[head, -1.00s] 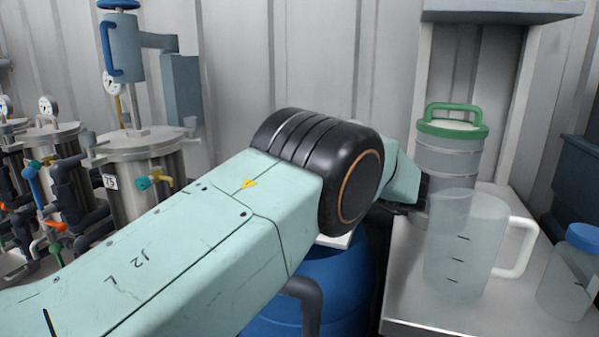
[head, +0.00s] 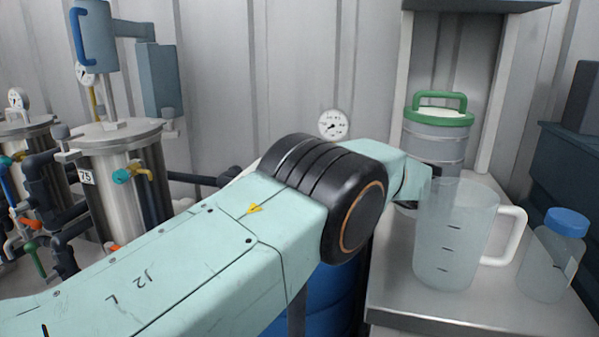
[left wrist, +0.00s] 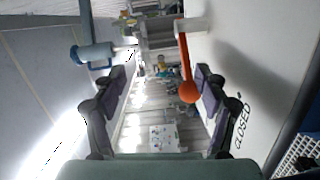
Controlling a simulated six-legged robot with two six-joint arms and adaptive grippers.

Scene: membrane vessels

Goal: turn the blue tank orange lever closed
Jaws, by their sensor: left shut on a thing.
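The gripper is shut on the lever, though a gap shows beside the left finger. The word CLOSED is printed on the pale surface to the right. The blue tank (head: 335,290) is partly hidden under my arm in the head view. My right gripper is out of view.
A clear jug (head: 455,240), a green-lidded container (head: 436,140) and a blue-capped bottle (head: 552,260) stand on the bench (head: 450,315) at right. Steel vessels (head: 125,175) with pipes stand at left. A gauge (head: 333,124) is in front of the wall.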

